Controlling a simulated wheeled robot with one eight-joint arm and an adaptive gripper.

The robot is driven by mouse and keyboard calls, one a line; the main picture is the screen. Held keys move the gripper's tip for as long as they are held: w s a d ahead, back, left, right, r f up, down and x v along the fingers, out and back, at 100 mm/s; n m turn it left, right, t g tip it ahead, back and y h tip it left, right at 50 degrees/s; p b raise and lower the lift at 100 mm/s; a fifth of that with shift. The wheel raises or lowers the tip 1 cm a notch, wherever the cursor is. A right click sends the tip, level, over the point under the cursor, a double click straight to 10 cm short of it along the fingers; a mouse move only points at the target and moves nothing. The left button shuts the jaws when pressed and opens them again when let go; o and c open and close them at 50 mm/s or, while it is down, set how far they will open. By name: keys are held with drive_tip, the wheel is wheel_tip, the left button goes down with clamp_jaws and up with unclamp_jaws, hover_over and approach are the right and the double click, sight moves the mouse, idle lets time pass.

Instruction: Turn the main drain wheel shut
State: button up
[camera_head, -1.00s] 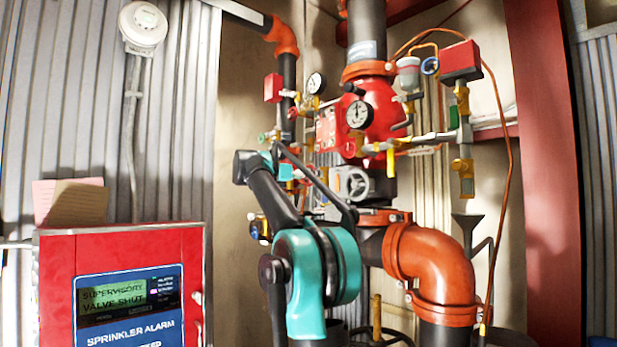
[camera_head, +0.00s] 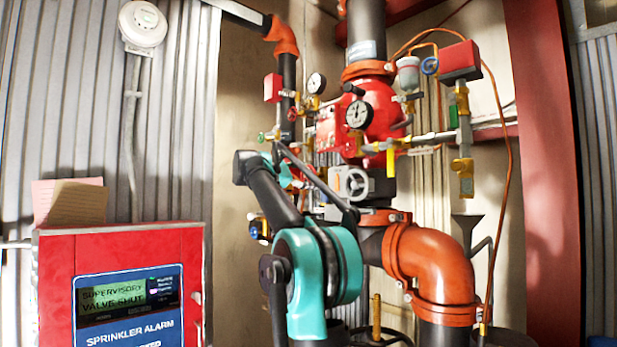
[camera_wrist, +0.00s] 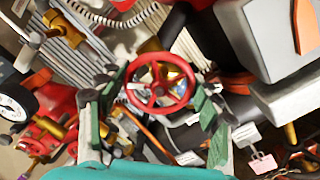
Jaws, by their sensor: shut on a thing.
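A red handwheel (camera_wrist: 157,91) with spokes sits between the two green-padded fingers of my gripper (camera_wrist: 165,84) in the wrist view. The fingers are closed onto its rim from both sides. A brass part shows behind the spokes. I take this wheel to be the main drain wheel, but no readable label confirms it. In the head view my teal wrist (camera_head: 283,172) is beside the valve assembly, mostly behind my own arm. The fingers and their grip on the wheel cannot be made out there.
Red riser valve body (camera_head: 378,118), gauges (camera_head: 358,114) and brass fittings crowd the space around my wrist. An orange elbow pipe (camera_head: 440,262) lies to the right. A red alarm panel (camera_head: 140,240) reading "SUPERVISORY VALVE SHUT" stands at the left. A grey box (camera_wrist: 275,35) is close at upper right.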

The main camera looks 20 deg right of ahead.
drive_tip(key=m, duration=0.6)
drive_tip(key=shift+f+m, duration=0.15)
drive_tip(key=shift+m, duration=0.15)
drive_tip(key=m, duration=1.1)
drive_tip(key=shift+f+m, duration=0.15)
drive_tip(key=shift+m, duration=0.15)
drive_tip(key=m, duration=0.5)
drive_tip(key=shift+m, duration=0.3)
drive_tip(key=o, duration=1.2)
drive_tip(key=shift+c, duration=0.2)
